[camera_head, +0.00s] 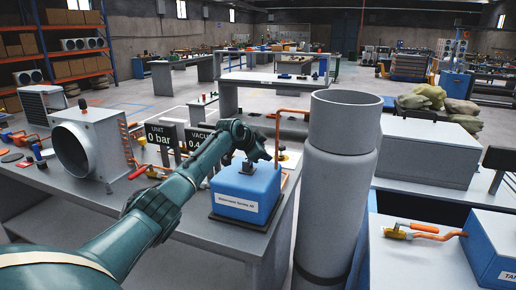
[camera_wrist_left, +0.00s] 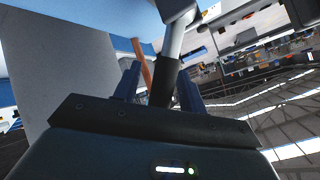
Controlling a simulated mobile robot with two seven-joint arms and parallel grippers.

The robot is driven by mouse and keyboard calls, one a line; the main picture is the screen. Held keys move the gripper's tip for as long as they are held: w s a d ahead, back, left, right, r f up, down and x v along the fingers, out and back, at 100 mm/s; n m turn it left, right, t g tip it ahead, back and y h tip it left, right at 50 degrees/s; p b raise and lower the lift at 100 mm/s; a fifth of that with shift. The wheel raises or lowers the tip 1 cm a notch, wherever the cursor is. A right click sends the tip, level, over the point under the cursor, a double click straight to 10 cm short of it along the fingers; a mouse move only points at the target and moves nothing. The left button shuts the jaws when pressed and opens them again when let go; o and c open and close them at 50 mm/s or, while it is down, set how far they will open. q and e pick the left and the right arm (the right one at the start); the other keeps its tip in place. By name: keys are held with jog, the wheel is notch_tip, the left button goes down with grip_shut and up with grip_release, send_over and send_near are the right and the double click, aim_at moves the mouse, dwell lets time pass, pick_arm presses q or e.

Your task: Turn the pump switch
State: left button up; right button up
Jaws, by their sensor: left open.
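The blue pump box (camera_head: 245,190) with a white label sits on a dark base at the right end of the grey workbench. My left gripper (camera_head: 262,152) is just above its top. The small grey switch piece (camera_head: 249,166) on top of the box is partly hidden by the gripper. In the left wrist view, my left gripper (camera_wrist_left: 160,88) is open, with its two blue-black fingers on either side of a dark post with a grey shaft (camera_wrist_left: 180,45). I cannot tell whether they touch it. The right gripper is not in view.
A thick grey column (camera_head: 335,190) stands right of the pump. Displays reading "0 bar" (camera_head: 160,136) and "VACUUM" (camera_head: 200,139) stand behind my arm. A grey fan unit (camera_head: 88,145) is at left. A right bench holds an orange-handled valve (camera_head: 410,227) and a blue box (camera_head: 492,248).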

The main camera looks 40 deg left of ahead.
pick_arm(q)
jog(key=b+v, duration=0.2)
jog(key=v, duration=1.1)
